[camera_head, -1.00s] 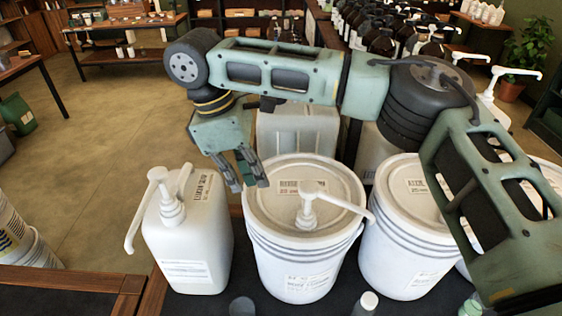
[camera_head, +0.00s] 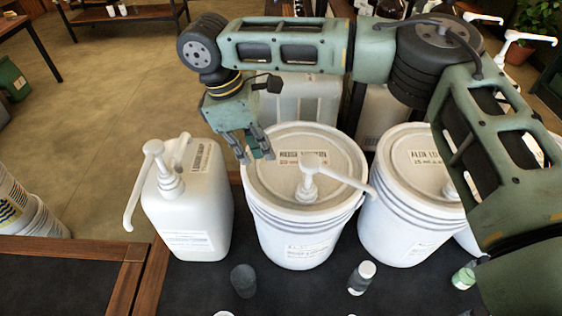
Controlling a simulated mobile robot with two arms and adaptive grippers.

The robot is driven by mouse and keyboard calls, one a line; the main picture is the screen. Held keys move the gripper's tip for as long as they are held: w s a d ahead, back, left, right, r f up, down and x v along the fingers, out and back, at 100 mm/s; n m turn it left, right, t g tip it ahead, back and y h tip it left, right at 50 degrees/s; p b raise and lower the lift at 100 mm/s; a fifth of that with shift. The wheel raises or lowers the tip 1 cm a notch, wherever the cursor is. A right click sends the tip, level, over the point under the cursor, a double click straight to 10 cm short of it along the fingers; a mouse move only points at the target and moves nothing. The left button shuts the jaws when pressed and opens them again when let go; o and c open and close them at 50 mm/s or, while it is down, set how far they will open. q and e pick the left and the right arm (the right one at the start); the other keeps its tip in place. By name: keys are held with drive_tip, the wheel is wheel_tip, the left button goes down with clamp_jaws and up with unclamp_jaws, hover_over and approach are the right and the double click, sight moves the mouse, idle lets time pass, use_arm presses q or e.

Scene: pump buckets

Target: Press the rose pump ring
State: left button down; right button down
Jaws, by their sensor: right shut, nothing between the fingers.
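A white bucket (camera_head: 275,222) stands in the middle with a white pump (camera_head: 308,182) on its lid, its spout pointing right. A white jug (camera_head: 192,222) with its own white pump (camera_head: 165,165) stands to its left, and a second white bucket (camera_head: 408,215) to its right. The labels are too small to tell which pump is the rose one. My right gripper (camera_head: 257,156) is shut and empty, pointing down over the left back part of the middle bucket's lid, left of its pump. I cannot tell whether it touches the lid. My left gripper is not in view.
A translucent container (camera_head: 300,100) stands behind the middle bucket. A dark cup (camera_head: 244,280) and a small bottle (camera_head: 362,277) stand in front on the dark table top (camera_head: 310,295). My right arm covers part of the second bucket.

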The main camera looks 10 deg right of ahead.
drive_tip(key=p+x, duration=0.2)
drive_tip(key=x, duration=0.3)
drive_tip(key=shift+s+d+f, duration=0.15)
drive_tip(key=d+p, duration=0.2)
drive_tip(key=d, duration=0.1)
drive_tip(key=shift+s+d, duration=0.1)
drive_tip(key=shift+s, duration=0.1)
drive_tip(key=shift+s+d, duration=0.15)
drive_tip(key=shift+d, duration=0.2)
drive_tip(key=shift+a, duration=0.15)
